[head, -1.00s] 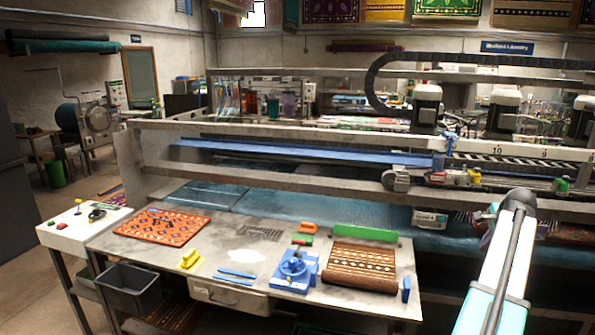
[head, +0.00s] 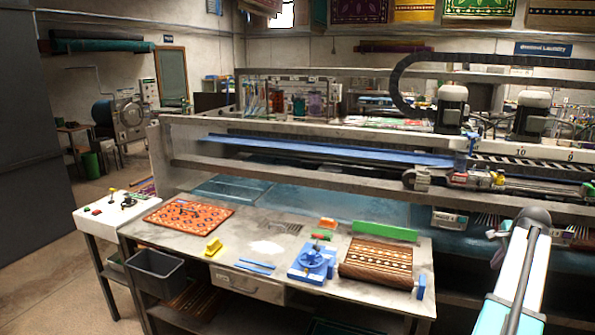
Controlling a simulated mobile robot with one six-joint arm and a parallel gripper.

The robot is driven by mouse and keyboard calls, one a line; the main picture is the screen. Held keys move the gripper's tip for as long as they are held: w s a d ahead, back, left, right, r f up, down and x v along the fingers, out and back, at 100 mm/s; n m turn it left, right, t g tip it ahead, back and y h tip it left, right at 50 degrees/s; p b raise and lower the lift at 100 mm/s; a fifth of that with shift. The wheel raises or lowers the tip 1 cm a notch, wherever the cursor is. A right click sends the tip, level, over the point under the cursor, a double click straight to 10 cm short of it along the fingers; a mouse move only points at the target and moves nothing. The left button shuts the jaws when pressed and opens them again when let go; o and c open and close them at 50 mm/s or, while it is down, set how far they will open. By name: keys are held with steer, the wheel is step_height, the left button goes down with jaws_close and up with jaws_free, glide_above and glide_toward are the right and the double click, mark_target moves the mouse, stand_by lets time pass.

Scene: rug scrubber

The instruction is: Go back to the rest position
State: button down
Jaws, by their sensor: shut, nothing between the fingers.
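My arm (head: 518,280) shows at the lower right of the head view. It rises from the bottom edge to a grey rounded joint in front of the washing machine. A small pale part shows just left of that joint, too small to make out. I cannot see my gripper's fingers or anything held.
On the table lie an orange patterned rug (head: 190,215), a yellow tool (head: 213,247), a blue fixture (head: 312,262), a brown rolled rug (head: 376,262) and a green block (head: 384,231). The left floor is open.

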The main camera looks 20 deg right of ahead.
steer(key=w+a+f+n+g+y+b, duration=0.1)
steer(key=w+a+f+n, duration=0.2)
steer(key=w+a+f, duration=0.5)
steer(key=w+a+f+n+y+b, duration=0.2)
steer(key=w+a+f, duration=0.2)
steer(key=a+f, duration=0.65)
steer(key=a+f+n+g+y+b, duration=0.3)
steer(key=a+f+n, duration=0.6)
steer(key=a+f, duration=2.05)
steer(key=s+a+f+n+g+b, duration=0.2)
steer(key=s+a+f+n, duration=0.2)
steer(key=s+a, duration=0.4)
steer(key=s+a+f+n+g+h+b, duration=0.1)
steer(key=s+a+f+n+g+b, duration=0.1)
steer(key=s+a+f+n, duration=0.2)
steer(key=s+a+f+n+g+h+b, duration=0.1)
steer(key=s+a+f+n, duration=0.3)
steer(key=s+a+f, duration=0.4)
steer(key=s+a+g+b, duration=0.1)
steer(key=s+a, duration=0.3)
steer(key=a, duration=0.1)
steer(key=shift+a, duration=0.15)
steer(key=shift+s, duration=0.1)
